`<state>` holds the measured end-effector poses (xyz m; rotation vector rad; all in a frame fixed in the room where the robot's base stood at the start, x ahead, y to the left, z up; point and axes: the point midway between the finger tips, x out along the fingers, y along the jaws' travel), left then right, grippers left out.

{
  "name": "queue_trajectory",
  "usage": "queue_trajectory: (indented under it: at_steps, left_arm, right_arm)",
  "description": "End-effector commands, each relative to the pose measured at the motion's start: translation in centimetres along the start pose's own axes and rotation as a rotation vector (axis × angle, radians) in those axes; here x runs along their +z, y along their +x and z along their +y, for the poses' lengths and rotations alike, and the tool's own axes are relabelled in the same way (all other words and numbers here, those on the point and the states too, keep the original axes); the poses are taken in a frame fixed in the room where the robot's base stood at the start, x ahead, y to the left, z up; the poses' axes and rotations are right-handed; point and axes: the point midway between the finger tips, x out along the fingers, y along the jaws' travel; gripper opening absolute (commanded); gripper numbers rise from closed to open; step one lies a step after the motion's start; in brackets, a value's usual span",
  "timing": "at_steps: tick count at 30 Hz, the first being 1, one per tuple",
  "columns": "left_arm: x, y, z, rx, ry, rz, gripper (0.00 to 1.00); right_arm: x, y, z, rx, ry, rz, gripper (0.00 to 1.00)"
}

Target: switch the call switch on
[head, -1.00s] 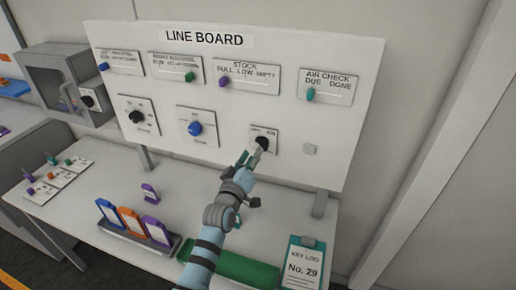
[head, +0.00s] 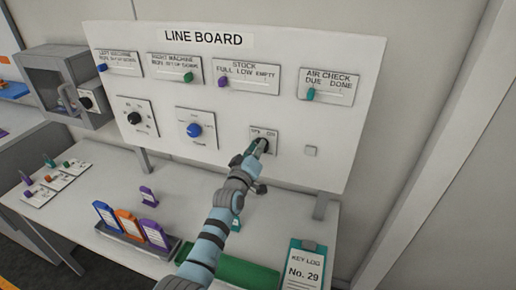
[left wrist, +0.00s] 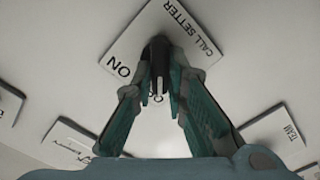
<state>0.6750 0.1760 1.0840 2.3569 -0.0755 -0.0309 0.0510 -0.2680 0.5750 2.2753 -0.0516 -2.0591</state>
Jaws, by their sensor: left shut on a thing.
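The call switch is a black knob (left wrist: 158,50) on a small white plate (head: 271,135), low on the right half of the line board. In the left wrist view the plate (left wrist: 146,38) reads "CALL SETTER" and "ON", with another label partly hidden between the fingers. The knob's white mark points toward that partly hidden label, away from "ON". My left gripper (head: 259,147) is at the plate, its two teal fingers shut on the knob, one on each side. It hides most of the knob in the head view. My right gripper is not in view.
Below, the table holds a card rack (head: 130,243) and a key log clipboard (head: 304,268).

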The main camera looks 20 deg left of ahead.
Motion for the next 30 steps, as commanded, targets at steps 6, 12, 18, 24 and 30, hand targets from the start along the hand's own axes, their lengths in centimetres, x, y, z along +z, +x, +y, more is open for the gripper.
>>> queue_trajectory:
  at_steps: [6, 12, 18, 24, 30]
  left_arm:
    - [0.1, 0.0, 0.0, 0.0, 0.035, -0.001, 0.0]
    - [0.1, 0.0, 0.0, 0.0, 0.132, -0.001, 0.0]
    - [0.2, 0.0, 0.0, 0.0, 0.291, -0.001, 0.0]
    - [0.2, 0.0, 0.1, 0.0, 0.48, -0.001, 0.0]
    - [0.3, 0.0, 0.2, 0.0, 0.67, -0.001, 0.0]
  right_arm:
    - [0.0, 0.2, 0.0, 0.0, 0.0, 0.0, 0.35]
    - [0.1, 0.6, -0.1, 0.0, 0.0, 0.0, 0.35]
    - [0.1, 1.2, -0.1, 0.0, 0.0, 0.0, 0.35]
    - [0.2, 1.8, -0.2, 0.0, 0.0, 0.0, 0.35]
    - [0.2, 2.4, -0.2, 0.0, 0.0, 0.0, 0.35]
